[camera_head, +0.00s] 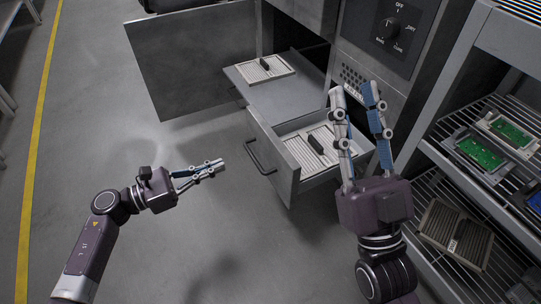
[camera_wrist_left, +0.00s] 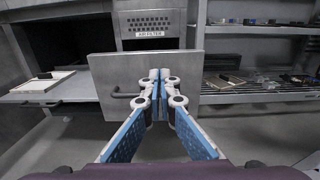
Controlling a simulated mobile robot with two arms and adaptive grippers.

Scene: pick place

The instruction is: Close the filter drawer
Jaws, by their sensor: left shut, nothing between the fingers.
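The filter drawer (camera_head: 279,178) is pulled out of the grey machine in the head view. A pale filter (camera_head: 300,152) with a black grip lies inside it. Its front panel (camera_wrist_left: 108,70) also shows in the left wrist view, with a bar handle (camera_head: 258,158) on it. My left gripper (camera_head: 221,166) is shut and empty, pointing toward the drawer front, left of the handle. In the head view a gap shows between its tips and the panel. My right gripper (camera_head: 355,92) is open, with its fingers apart and raised right of the drawer; it hides part of the drawer's right side.
A second filter (camera_head: 258,70) lies on a pulled-out shelf (camera_head: 290,92) behind the drawer. An open cabinet door (camera_head: 185,62) stands at the back left. A wire rack (camera_head: 455,165) with circuit boards (camera_head: 480,152) is on the right. The floor left of the drawer is clear.

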